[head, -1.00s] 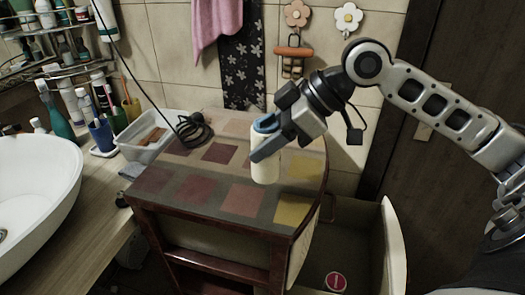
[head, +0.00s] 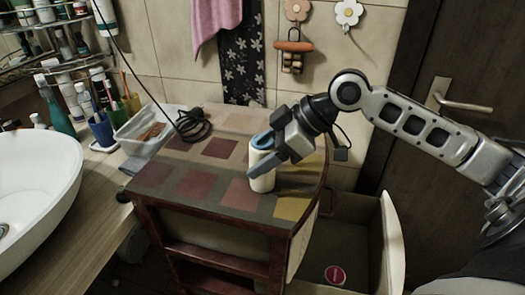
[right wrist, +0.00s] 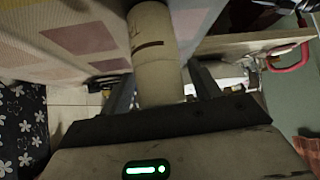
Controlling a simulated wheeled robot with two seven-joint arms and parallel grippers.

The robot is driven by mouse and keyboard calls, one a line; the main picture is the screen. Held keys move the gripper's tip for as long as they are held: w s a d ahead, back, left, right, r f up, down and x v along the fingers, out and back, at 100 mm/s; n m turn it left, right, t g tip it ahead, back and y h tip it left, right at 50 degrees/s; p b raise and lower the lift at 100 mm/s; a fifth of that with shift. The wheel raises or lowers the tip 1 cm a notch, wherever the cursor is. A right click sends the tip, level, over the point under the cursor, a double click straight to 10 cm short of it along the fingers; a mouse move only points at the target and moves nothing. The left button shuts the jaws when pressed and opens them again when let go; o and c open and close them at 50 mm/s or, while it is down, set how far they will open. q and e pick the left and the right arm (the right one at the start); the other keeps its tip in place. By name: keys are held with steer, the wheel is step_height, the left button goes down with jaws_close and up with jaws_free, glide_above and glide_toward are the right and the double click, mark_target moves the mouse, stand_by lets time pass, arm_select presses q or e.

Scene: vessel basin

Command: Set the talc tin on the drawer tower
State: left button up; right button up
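The talc tin (head: 263,178) is a cream cylinder, upright over the front right part of the drawer tower's patchwork top (head: 196,185). Its base looks at or very close to that surface; contact is hard to tell. My right gripper (head: 262,152) comes in from the right with its blue-grey fingers around the tin's upper part, shut on it. The right wrist view shows the tin (right wrist: 157,60) between the two fingers (right wrist: 160,88). My left gripper is out of view.
A coiled black cable (head: 193,125) lies on the tower's back left, by a clear tray (head: 140,140). A white basin (head: 35,190) and cups stand left on the counter. An open drawer (head: 390,240) juts out at the lower right. The tower's front left top is clear.

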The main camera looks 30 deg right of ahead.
steer(key=shift+r, duration=0.15)
steer(key=b+v, duration=0.2)
steer(key=v, duration=1)
stand_by(0.6)
